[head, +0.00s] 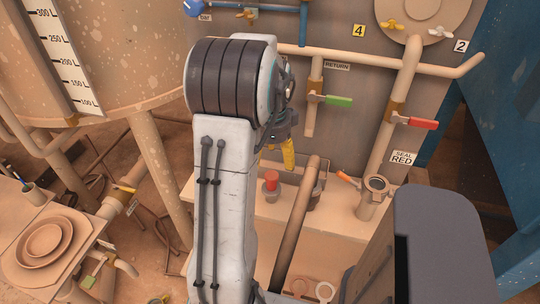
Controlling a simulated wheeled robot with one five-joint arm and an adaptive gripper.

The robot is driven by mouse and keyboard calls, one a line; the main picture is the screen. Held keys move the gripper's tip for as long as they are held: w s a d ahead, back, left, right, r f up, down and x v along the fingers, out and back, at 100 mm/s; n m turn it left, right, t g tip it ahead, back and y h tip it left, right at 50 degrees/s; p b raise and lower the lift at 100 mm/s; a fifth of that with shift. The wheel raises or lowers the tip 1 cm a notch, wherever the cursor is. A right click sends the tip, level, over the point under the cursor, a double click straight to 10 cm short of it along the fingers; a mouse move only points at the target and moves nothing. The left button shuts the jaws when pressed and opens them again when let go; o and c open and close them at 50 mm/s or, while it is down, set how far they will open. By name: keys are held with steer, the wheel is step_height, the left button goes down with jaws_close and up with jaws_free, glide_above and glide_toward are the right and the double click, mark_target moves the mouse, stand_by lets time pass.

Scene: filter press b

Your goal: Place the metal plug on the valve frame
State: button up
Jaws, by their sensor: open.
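My gripper (288,153) is partly hidden behind my own arm. Its yellow tip points down above the back of the pale bench, and I see nothing held in it. An upright pipe fitting with an open ring top (376,184) and an orange handle stands on the bench to the right; it may be the valve frame, but I cannot tell. A red-topped piece (271,181) stands in a dark holder below and left of my gripper, apart from it. I cannot make out a metal plug for certain.
A thick brown pipe (295,225) slants across the bench. Small round pieces (325,291) lie at the front. Wall pipes carry a green-handled valve (338,101) and a red-handled valve (422,123). A tank (110,50) and a side table with stacked bowls (45,240) are left.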

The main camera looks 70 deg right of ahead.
steer(key=shift+r, duration=0.5)
steer(key=shift+w+a+r, duration=0.1)
steer(key=shift+w+a, duration=0.05)
steer(key=shift+w, duration=0.15)
steer(key=w+a+r+n+h, duration=0.1)
steer(key=w+a+r+n, duration=0.2)
steer(key=w+a+n, duration=0.45)
steer(key=w+a+r+n, duration=0.2)
steer(key=w+a+n, duration=0.4)
steer(key=w+a, duration=0.2)
steer(key=s+a+n+t+y, duration=0.1)
steer(key=s+a+n+t, duration=0.1)
steer(key=a+n, duration=1.7)
steer(key=a+t, duration=0.1)
steer(key=a, duration=0.2)
steer(key=shift+a+r, duration=0.25)
steer(key=shift+a, duration=0.05)
steer(key=shift+d, duration=0.15)
